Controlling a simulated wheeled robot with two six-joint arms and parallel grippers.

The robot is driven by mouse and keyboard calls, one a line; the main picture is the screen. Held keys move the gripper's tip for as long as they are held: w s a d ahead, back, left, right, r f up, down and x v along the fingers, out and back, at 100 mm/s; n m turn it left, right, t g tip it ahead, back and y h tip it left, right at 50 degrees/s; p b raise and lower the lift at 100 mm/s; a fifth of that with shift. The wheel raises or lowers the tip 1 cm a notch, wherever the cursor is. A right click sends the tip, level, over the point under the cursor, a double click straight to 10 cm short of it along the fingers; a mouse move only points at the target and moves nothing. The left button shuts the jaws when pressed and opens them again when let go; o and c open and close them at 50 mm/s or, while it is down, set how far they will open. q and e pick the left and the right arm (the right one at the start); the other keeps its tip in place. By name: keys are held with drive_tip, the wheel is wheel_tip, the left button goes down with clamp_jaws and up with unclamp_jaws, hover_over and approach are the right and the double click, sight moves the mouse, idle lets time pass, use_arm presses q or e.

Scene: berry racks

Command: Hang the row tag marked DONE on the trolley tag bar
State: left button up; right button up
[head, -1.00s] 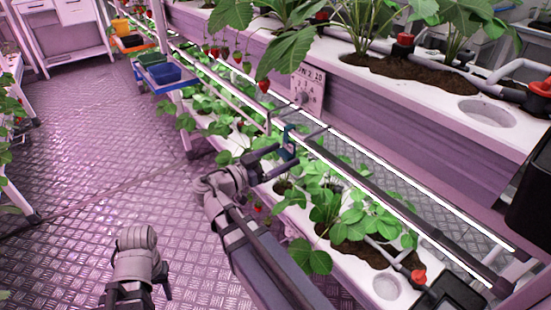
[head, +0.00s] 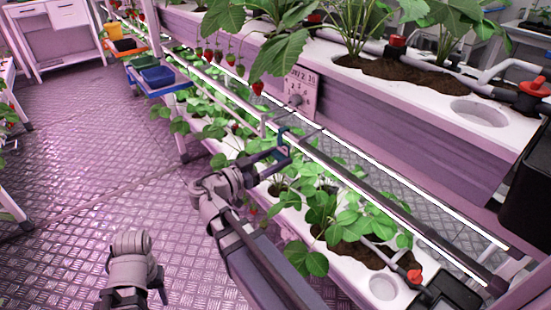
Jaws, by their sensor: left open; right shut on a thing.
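My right gripper (head: 279,156) is shut on a small dark-blue tag (head: 283,134) beside the rack's front rail. The tag shows as a narrow hooked shape near a thin metal peg (head: 308,134). I cannot tell whether it touches the peg, and no lettering on it is readable. My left gripper (head: 136,299) is open and empty, low over the floor at the bottom left. A blue-framed trolley (head: 186,93) with trays stands by the rack at the upper left. I cannot make out a tag bar on it.
Strawberry plants in white gutters (head: 385,289) fill the rack on two levels. A pale row sign (head: 301,93) with numbers is on the upper gutter, just above the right gripper. Red berries hang beside it. The metal floor (head: 80,180) at left is clear.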

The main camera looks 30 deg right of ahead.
drive_tip(key=shift+r, duration=0.25)
drive_tip(key=shift+r+p, duration=0.8)
drive_tip(key=shift+p, duration=0.25)
drive_tip(key=shift+s+a, duration=0.15)
drive_tip(key=shift+a, duration=1.6)
drive_tip(key=shift+s+a, duration=0.1)
drive_tip(key=shift+a, duration=1.65)
